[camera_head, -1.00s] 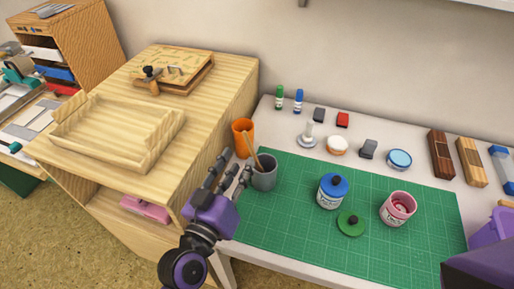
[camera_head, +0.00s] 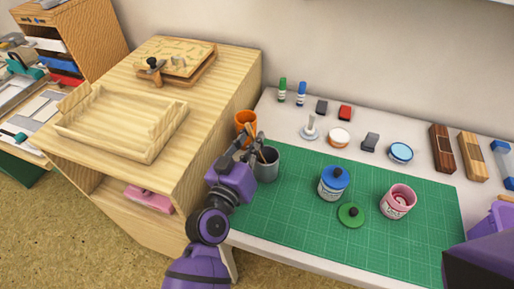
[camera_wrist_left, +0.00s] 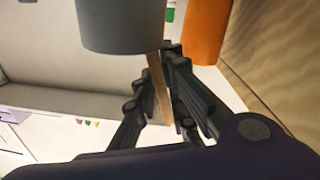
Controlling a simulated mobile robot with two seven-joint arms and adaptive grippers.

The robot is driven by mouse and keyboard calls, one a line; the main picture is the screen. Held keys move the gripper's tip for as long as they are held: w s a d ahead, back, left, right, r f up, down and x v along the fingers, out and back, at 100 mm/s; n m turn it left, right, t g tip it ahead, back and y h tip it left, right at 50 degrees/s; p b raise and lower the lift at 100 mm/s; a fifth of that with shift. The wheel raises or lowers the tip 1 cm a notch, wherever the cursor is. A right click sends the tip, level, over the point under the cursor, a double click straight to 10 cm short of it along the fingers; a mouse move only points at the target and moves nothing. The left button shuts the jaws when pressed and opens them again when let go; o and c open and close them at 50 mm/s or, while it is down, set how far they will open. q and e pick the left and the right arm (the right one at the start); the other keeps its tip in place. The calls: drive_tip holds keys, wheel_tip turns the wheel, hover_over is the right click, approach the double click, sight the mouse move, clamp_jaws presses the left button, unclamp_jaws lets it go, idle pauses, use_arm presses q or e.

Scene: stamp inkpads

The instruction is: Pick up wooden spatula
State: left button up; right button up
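The wooden spatula (camera_head: 262,156) stands tilted in the grey cup (camera_head: 267,171) on the green mat's back left part. My left gripper (camera_head: 254,143) is at the spatula's upper part, just above the cup's rim. In the left wrist view the spatula (camera_wrist_left: 157,88) runs between the two fingers (camera_wrist_left: 158,90). The fingers are apart, with the right one close to the wood; whether they touch it is unclear. The grey cup (camera_wrist_left: 120,25) fills the top of that view. The spatula's lower end is hidden inside the cup. My right gripper's fingers are not in view.
An orange cup (camera_head: 245,122) stands close behind the grey cup. A wooden cabinet (camera_head: 215,100) rises at the left. The mat's front is clear.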

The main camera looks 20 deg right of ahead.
use_arm(q)
clamp_jaws()
drive_tip(key=shift+r, duration=0.2)
wheel_tip(320, 180, up, 9)
drive_tip(key=shift+f+p, duration=0.15)
drive_tip(key=shift+p, duration=0.95)
drive_tip(key=shift+r, duration=0.45)
